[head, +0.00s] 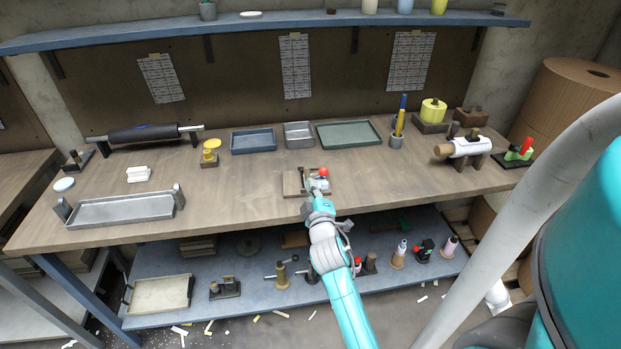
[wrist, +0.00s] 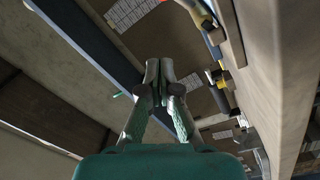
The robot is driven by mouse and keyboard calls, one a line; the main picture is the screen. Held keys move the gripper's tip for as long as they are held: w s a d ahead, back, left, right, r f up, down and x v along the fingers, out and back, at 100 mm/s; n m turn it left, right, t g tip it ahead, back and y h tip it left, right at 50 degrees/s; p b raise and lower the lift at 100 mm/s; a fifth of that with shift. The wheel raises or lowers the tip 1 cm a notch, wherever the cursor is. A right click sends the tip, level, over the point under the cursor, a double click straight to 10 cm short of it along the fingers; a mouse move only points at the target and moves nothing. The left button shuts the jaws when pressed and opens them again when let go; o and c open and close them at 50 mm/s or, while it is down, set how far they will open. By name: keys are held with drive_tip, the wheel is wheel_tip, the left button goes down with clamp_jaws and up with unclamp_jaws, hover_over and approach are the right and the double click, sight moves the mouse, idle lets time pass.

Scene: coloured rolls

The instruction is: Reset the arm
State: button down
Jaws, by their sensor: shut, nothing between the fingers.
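My gripper (head: 315,187) is at the end of my teal arm, which reaches up from the bottom middle of the head view. In that view it is over the front middle of the wooden workbench (head: 240,184), in front of a small wooden block fixture with a red ball (head: 323,172). I cannot tell whether it touches the fixture. In the wrist view my gripper (wrist: 160,68) has its fingers together with nothing between them.
Trays (head: 349,142) stand along the back of the bench, and a long metal tray (head: 120,211) lies at left. A white roll (head: 467,147) on a stand is at right. A lower shelf (head: 250,270) holds several small items. Bare wood lies left of my gripper.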

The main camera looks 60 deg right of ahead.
drive_tip(key=shift+v, duration=1.9)
drive_tip(key=s+a+f+t+y, duration=0.1)
drive_tip(key=s+a+f+y, duration=0.15)
drive_tip(key=a, duration=0.55)
drive_tip(key=s+a+f+t+y, duration=0.1)
drive_tip(key=s+a+f+y, duration=0.2)
drive_tip(key=a, duration=0.5)
drive_tip(key=s+a+f+t+y, duration=0.1)
drive_tip(key=s+a+f+y, duration=0.1)
drive_tip(key=a+f, duration=0.35)
drive_tip(key=s+a+r+m+y, duration=0.1)
drive_tip(key=s+a+r+y, duration=0.2)
drive_tip(key=s+a, duration=0.4)
drive_tip(key=s+a+r+y, duration=0.2)
drive_tip(key=s+a, duration=0.6)
drive_tip(key=s, duration=0.4)
drive_tip(key=shift+s+a+r+m+y, duration=0.2)
drive_tip(key=shift+s+r+m+y, duration=0.2)
drive_tip(key=shift+y, duration=0.35)
